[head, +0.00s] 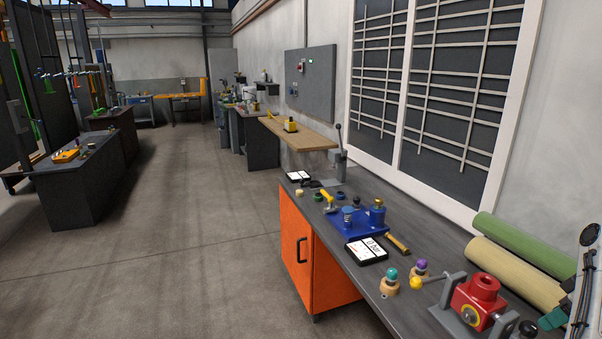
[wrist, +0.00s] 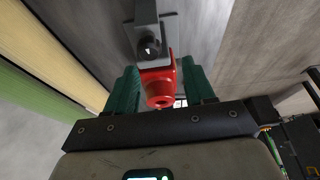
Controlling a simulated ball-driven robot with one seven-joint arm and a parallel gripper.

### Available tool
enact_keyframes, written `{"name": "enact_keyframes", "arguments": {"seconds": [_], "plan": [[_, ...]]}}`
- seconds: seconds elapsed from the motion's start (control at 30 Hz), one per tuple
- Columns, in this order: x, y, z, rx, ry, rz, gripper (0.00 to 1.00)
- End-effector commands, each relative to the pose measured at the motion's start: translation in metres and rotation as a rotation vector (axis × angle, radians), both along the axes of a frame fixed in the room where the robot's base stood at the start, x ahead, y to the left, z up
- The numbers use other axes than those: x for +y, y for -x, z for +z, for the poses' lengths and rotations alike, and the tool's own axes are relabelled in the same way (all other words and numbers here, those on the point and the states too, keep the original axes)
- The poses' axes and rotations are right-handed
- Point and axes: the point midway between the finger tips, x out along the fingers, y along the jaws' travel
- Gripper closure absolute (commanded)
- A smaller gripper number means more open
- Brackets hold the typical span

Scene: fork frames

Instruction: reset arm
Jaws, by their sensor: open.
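My gripper (wrist: 159,68) shows in the wrist view with its two green fingers spread apart. A red part with a round hole (wrist: 160,88) appears between them, and I cannot tell how far below the fingers it is. In the head view a green finger of my gripper (head: 552,318) shows at the lower right edge, beside my arm. The red block with a round top (head: 480,297) sits there on a grey stand on the bench, just left of my gripper. I see nothing held.
The grey bench (head: 335,240) carries a blue fixture (head: 358,220), a tablet (head: 367,251), a yellow-handled tool (head: 397,243) and several coloured knobs. Green (head: 525,245) and cream (head: 515,272) rolls lie by the wall. The floor (head: 180,240) left of the orange cabinet (head: 310,265) is open.

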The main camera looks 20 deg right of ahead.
Motion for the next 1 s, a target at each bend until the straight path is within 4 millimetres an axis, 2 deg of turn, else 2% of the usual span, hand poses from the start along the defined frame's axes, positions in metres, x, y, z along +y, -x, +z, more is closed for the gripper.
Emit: {"name": "enact_keyframes", "arguments": {"seconds": [0.03, 0.23, 0.37, 0.5, 0.67, 0.8, 1.0], "plan": [[0.018, -0.001, -0.018, 0.023, -0.006, -0.002, 0.47], [0.102, 0.005, -0.084, 0.111, -0.005, -0.055, 0.47], [0.157, 0.021, -0.118, 0.158, 0.004, -0.086, 0.47], [0.216, 0.047, -0.147, 0.199, 0.016, -0.11, 0.47], [0.278, 0.086, -0.168, 0.232, 0.029, -0.131, 0.47], [0.325, 0.128, -0.177, 0.255, 0.037, -0.145, 0.47], [0.37, 0.181, -0.175, 0.272, 0.036, -0.163, 0.47]]}}
